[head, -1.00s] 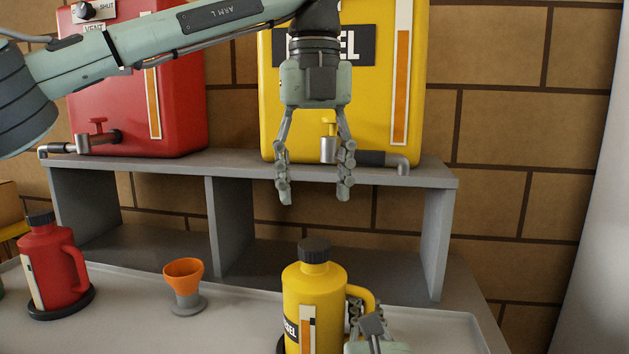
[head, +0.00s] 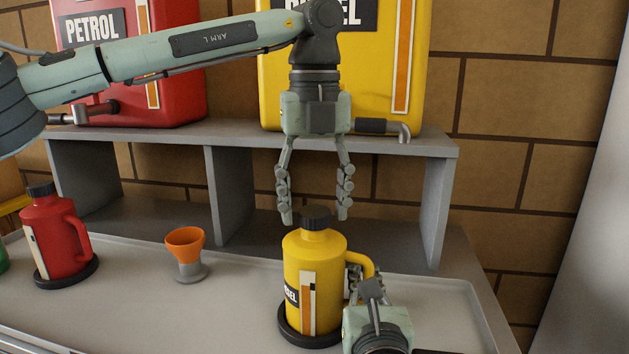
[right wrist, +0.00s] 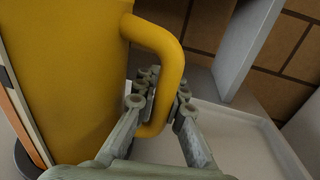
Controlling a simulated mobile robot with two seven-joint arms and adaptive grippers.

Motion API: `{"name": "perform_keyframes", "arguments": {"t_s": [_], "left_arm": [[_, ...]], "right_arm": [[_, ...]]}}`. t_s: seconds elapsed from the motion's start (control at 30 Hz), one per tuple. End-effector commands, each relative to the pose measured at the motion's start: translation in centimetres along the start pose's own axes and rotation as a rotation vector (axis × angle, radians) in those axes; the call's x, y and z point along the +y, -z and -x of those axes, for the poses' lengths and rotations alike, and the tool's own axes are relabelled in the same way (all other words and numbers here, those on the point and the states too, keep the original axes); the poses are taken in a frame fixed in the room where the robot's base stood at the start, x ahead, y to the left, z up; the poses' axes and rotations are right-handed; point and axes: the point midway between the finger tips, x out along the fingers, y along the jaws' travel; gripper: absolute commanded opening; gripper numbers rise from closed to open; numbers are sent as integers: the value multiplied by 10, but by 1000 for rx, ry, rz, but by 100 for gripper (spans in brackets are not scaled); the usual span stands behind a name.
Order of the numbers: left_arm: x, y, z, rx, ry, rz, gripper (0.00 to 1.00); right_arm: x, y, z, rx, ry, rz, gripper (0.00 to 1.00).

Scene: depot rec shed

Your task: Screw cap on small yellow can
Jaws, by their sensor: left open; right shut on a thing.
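The small yellow can (head: 314,270) stands upright on a round black base (head: 308,338) on the grey bench top. A dark cap (head: 316,217) sits on its neck; I cannot tell how tight it is. My left gripper (head: 313,215) points down with its fingers spread, and the fingertips are level with the cap in the picture, one on either side of it. My right gripper (head: 362,285) is shut on the can's handle at its right side. In the right wrist view the fingers (right wrist: 158,108) close around the handle of the yellow can (right wrist: 70,80).
A grey shelf (head: 250,140) behind carries a yellow diesel tank (head: 385,75) and a red petrol tank (head: 180,60). A red can (head: 60,245) and an orange funnel (head: 186,242) on a grey stand are at left. Bench between funnel and yellow can is clear.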

Motion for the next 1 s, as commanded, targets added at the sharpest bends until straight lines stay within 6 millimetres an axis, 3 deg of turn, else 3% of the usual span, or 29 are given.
{"name": "perform_keyframes", "arguments": {"t_s": [0.3, 0.73, 0.87, 1.0], "left_arm": [[0, 0, -3, 0, 0, 1, 56], [0, 0, -2, 0, 0, 0, 4], [0, 0, -3, 0, 0, -42, 4], [0, 0, -3, 2, 1, -282, 4]], "right_arm": [[0, 1, 0, 1, 0, 1, 0], [0, 1, 0, 1, 0, 1, 0], [0, 1, 0, 1, 0, 1, 0], [0, 1, 0, 1, 1, 1, 0]]}}
